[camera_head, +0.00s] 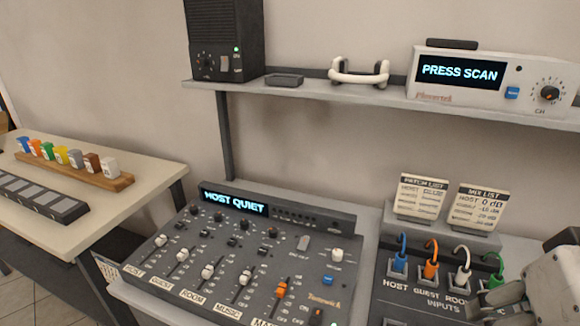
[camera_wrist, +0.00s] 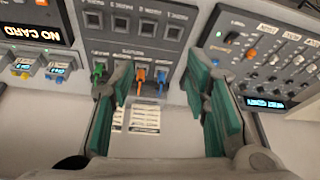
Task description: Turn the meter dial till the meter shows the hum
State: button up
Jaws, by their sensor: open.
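The grey mixer (camera_head: 235,265) stands on the bench in the middle of the head view. Its lit display (camera_head: 235,203) reads "HOST QUIET". A white knob (camera_head: 337,255) stands at the mixer's right side, above a blue button; its small label is too blurred to read, so I cannot tell for sure that it is the meter dial. My gripper (camera_wrist: 160,75) is open and empty over the patch box, with green-padded fingers apart. In the head view, part of it shows at the lower right, to the right of the mixer. The mixer shows at the right of the wrist view (camera_wrist: 265,60).
The patch box (camera_head: 376,300) holds blue, orange, white and green plugs. Two list cards (camera_head: 420,195) stand behind it. A shelf (camera_head: 310,92) above carries a speaker (camera_head: 225,40) and a receiver (camera_head: 462,75) reading "PRESS SCAN". A "NO CARD" display (camera_wrist: 35,33) shows in the wrist view.

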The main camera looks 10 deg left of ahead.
jog(key=n+g, duration=0.4)
jog(key=n, duration=1)
send_over(338, 252)
notch_tip(338, 252, down, 13)
notch_tip(338, 252, down, 13)
jog(key=shift+c, duration=0.6)
grip_shut()
